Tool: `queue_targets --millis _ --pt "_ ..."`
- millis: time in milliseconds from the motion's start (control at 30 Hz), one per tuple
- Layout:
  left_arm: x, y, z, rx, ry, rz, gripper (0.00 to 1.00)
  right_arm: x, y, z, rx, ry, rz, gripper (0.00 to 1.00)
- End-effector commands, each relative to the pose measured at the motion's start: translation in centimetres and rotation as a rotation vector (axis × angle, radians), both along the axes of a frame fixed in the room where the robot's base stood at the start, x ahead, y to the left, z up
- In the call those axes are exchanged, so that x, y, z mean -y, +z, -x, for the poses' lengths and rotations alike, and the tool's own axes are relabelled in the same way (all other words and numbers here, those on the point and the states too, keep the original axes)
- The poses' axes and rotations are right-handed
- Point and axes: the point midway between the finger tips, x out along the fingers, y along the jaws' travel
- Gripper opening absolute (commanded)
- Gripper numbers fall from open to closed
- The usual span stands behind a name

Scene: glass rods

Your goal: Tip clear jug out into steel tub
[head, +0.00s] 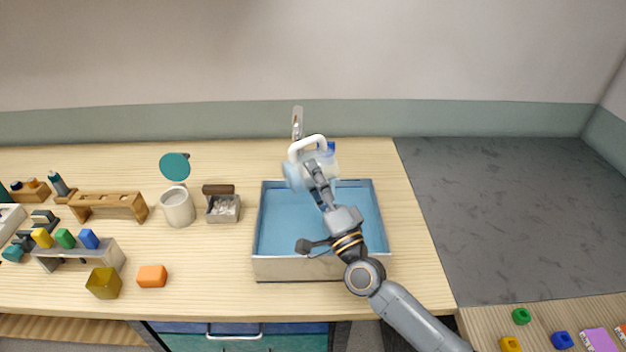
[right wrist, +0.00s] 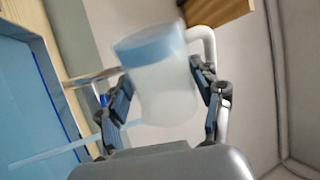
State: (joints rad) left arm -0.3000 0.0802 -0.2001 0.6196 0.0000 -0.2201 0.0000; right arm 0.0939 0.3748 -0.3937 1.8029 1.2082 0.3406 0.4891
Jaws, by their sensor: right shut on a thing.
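The clear jug (head: 296,178) is a see-through vessel with a pale blue part, held at the back left part of the steel tub (head: 290,267). My right gripper (head: 315,172) is shut on the jug and partly covers it. In the right wrist view the jug (right wrist: 163,85) sits between the two fingers of the gripper (right wrist: 165,103), with its blue end up in the picture. How far it leans is hard to tell. The tub has metal walls and a blue inside. A thin pale blue strip runs towards the jug in the wrist view; I cannot tell what it is. My left gripper is out of view.
A metal tap (head: 297,121) stands behind the tub. The dark surface at right is clear.

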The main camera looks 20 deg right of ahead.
Motion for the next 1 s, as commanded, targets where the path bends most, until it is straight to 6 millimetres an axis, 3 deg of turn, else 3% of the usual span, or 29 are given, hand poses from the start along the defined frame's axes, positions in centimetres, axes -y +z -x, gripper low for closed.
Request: queue_targets --millis 1000 --pt "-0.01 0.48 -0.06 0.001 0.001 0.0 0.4 0.22 1.01 -0.03 -0.013 0.0 -0.119 0.26"
